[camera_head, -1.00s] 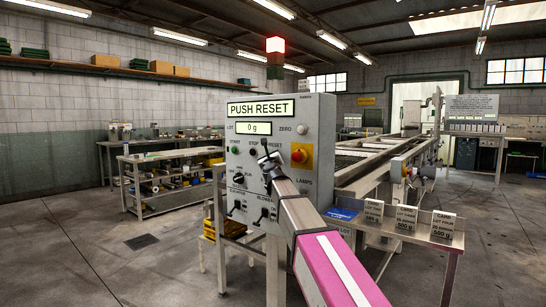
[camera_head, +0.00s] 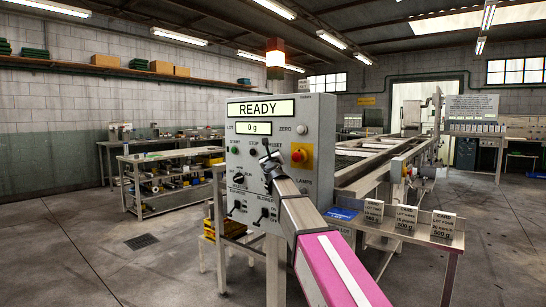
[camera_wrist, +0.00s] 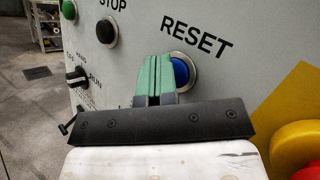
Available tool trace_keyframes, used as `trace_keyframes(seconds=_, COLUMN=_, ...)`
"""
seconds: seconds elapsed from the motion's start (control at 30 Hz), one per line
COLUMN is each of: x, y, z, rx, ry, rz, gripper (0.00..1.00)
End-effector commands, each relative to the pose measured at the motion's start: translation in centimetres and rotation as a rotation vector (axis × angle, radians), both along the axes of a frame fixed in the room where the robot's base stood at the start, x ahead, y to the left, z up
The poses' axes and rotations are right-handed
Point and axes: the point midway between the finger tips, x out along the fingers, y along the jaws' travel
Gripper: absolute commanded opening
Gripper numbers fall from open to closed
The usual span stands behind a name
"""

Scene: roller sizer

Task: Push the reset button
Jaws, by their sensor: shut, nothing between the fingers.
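The blue reset button (camera_wrist: 181,72), set in a metal ring under the word RESET, shows in the wrist view. My gripper (camera_wrist: 158,62) has its green fingertips together with nothing between them. The fingertips overlap the left part of the button in that view; I cannot tell whether they touch it. In the head view my gripper (camera_head: 266,146) is at the front of the grey control panel (camera_head: 315,126) and hides the reset button. The panel's display (camera_head: 260,109) reads READY, and the lot display (camera_head: 254,128) reads 0 g.
A red emergency knob on a yellow plate (camera_head: 301,155) is right of my gripper. The black stop button (camera_wrist: 107,30) and green start button (camera_wrist: 69,10) are to the left. A table with cards (camera_head: 407,238) stands at right.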

Motion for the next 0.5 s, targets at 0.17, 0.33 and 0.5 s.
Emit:
trace_keyframes(seconds=0.17, x=-0.4, y=0.3, z=0.0, rx=0.000, ry=0.000, rz=-0.001, gripper=0.00)
trace_keyframes(seconds=0.33, x=-1.1, y=0.8, z=0.0, rx=0.001, ry=-0.001, rz=0.001, gripper=0.00)
trace_keyframes(seconds=0.5, x=-1.5, y=1.1, z=0.0, rx=0.000, ry=0.000, rz=0.000, gripper=0.00)
